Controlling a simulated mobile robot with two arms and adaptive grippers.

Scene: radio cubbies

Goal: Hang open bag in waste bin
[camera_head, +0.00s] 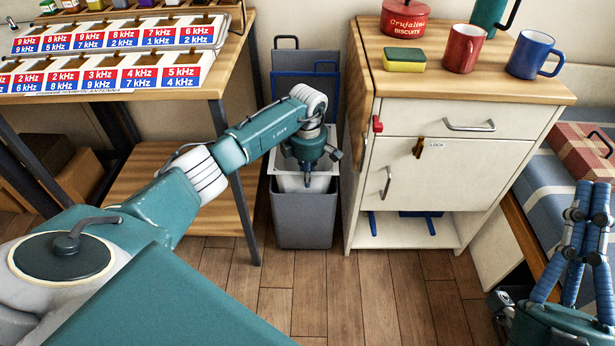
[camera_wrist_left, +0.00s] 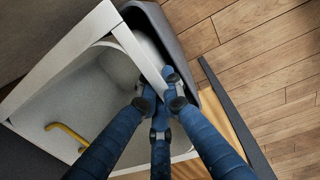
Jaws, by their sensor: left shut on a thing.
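The grey waste bin (camera_head: 304,222) stands on the floor between the wooden desk and the white cabinet. A white bag (camera_head: 288,184) with a stiff square rim is at the bin's mouth. In the left wrist view the bag (camera_wrist_left: 55,75) is open, tilted in the picture, with a yellow handle inside. The bin's dark wall (camera_wrist_left: 165,28) shows beyond its rim. My left gripper (camera_head: 308,183) points down and is shut on the bag's rim, also seen in the left wrist view (camera_wrist_left: 160,103). I cannot tell how far the bag sits in the bin. My right gripper (camera_head: 592,190) points up at lower right, apart from both.
The wooden desk (camera_head: 215,85) is close on the bin's left. The white cabinet (camera_head: 440,180) is close on its right, with mugs and a red tin on top. Grey and blue upright panels (camera_head: 303,64) stand behind the bin. Wooden floor in front is clear.

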